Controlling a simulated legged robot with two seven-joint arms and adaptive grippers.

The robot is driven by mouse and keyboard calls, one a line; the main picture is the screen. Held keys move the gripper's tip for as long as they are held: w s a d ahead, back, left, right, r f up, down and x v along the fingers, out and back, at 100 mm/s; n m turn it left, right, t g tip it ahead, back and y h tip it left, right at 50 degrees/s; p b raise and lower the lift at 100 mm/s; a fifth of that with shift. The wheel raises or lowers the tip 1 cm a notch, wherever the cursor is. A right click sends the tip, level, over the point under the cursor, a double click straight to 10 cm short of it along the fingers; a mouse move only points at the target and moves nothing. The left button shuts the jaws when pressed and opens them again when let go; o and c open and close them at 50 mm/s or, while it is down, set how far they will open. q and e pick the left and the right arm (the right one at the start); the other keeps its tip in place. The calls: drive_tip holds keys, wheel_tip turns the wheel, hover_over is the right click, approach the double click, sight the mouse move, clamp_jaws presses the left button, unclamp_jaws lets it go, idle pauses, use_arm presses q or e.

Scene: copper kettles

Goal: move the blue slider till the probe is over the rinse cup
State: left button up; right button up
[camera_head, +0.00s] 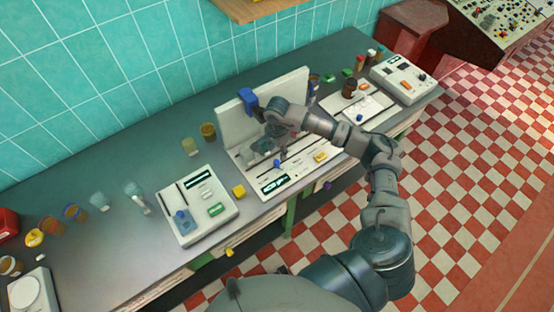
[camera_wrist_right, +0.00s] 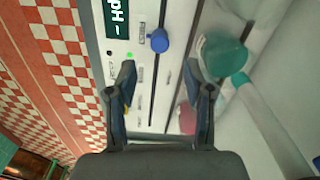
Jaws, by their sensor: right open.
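The white pH device (camera_head: 262,189) stands on the bench, with a tall white back panel (camera_head: 290,93) and a blue block (camera_head: 248,97) at its top. Its blue slider knob (camera_head: 277,163) also shows in the right wrist view (camera_wrist_right: 159,40), on a dark slot beside the pH display. My right gripper (camera_head: 276,148) is over the device. In the wrist view its open fingers (camera_wrist_right: 160,82) stand either side of the slot, with the knob beyond the tips and apart from them. A teal cup (camera_wrist_right: 222,53) and a partly hidden pink one (camera_wrist_right: 187,119) show there. I cannot tell which cup is for rinsing.
Glass jars (camera_head: 134,190) line the bench. A brown bottle (camera_head: 349,88) and another white device (camera_head: 404,79) stand to the right.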

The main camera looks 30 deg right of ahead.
sight(277, 161)
wheel_tip(277, 161, down, 7)
drive_tip(key=shift+a+f+p, duration=0.1)
drive_tip(key=shift+a+p, duration=0.05)
drive_tip(key=shift+p, duration=0.15)
clamp_jaws()
